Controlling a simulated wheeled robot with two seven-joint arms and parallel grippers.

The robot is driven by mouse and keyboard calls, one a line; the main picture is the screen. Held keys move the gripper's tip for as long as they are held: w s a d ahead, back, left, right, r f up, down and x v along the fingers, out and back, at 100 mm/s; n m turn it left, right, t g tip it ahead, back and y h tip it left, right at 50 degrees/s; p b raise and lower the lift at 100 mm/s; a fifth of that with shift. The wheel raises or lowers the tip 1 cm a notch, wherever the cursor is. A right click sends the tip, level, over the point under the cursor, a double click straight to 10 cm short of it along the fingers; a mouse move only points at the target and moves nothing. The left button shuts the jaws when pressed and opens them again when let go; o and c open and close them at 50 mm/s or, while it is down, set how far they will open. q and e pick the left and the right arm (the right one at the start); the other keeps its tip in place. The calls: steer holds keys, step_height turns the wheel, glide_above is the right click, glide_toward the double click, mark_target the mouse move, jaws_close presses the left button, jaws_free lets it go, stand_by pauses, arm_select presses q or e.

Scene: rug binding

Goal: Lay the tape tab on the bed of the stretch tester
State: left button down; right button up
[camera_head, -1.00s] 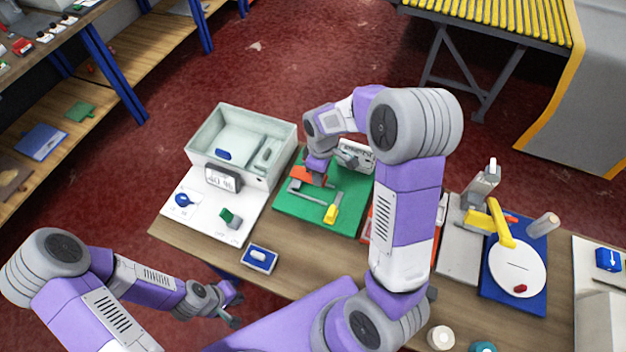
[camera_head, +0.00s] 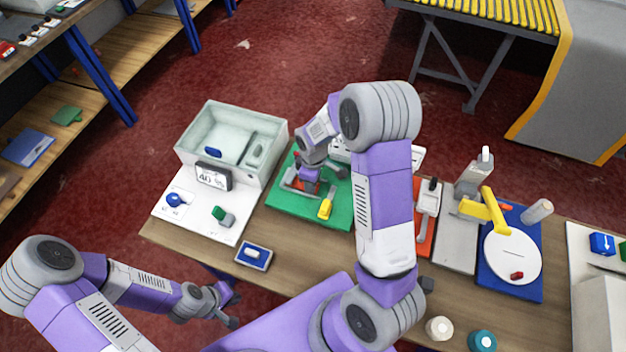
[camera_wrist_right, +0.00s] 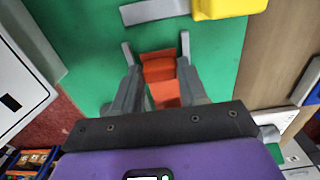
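The stretch tester appears to be the green board (camera_head: 285,208) with grey bars and a yellow clamp (camera_head: 325,208). My right gripper (camera_wrist_right: 157,55) is low over the board. An orange-red piece, which I take for the tape tab (camera_wrist_right: 158,68), fills the gap between its fingers. In the head view a bit of orange (camera_head: 298,185) shows beside the gripper, over the grey bars; the arm hides part of it. I cannot tell whether it touches the bed. My left gripper (camera_head: 233,310) is open and empty at the front left, off the board.
A pale open box (camera_head: 187,145) with a display (camera_head: 212,177) stands left of the board. A small blue tray (camera_head: 254,256) lies in front. To the right are a red base (camera_head: 425,240), a grey stand and a blue board (camera_head: 520,287) with a white disc.

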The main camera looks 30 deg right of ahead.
steer(key=o, duration=0.3)
steer(key=shift+r, duration=0.1)
steer(key=shift+r, duration=0.25)
step_height(320, 180, up, 12)
steer(key=shift+f+p, duration=0.15)
steer(key=shift+p, duration=0.85)
